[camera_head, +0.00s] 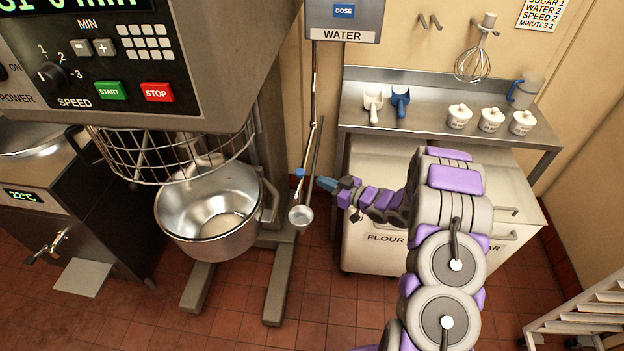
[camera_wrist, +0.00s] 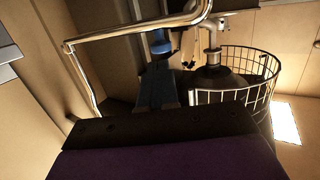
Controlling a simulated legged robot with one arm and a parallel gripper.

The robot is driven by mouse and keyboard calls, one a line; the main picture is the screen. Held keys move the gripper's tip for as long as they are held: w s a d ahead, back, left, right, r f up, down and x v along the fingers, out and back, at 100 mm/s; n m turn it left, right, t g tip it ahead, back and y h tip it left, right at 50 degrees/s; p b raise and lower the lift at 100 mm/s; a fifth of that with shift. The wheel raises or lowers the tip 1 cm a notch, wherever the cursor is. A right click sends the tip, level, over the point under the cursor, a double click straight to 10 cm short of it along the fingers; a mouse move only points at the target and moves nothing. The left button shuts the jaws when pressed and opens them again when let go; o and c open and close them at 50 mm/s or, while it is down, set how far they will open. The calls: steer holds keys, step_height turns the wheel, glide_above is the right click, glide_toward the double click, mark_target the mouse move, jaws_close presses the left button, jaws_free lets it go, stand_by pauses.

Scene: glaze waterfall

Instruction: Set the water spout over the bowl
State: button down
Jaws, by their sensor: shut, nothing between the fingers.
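The steel bowl (camera_head: 180,225) sits under the mixer at the left, with a little pale stuff in its bottom. The water spout (camera_head: 314,85) is a thin metal pipe coming down from the WATER box, with a blue part (camera_head: 299,173) low on it. This low end is right of the bowl's rim, not over the bowl. In the wrist view, the spout (camera_wrist: 135,33) crosses the top as a shiny bent pipe. My gripper (camera_head: 324,184) is shut and empty, just right of the blue part; contact cannot be told. Its dark blue fingers (camera_wrist: 157,88) also show in the wrist view.
A wire guard (camera_head: 165,152) hangs above the bowl, below the mixer head (camera_head: 190,60). A small round metal cup (camera_head: 300,215) is below the blue part. White flour bins (camera_head: 365,250) and a steel shelf (camera_head: 430,118) with scoops and tubs stand right. Tiled floor shows in front.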

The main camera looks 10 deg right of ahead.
mark_target(304, 174)
steer(key=shift+b+x, duration=0.5)
steer(key=shift+x, duration=2.1)
steer(key=shift+a, duration=0.15)
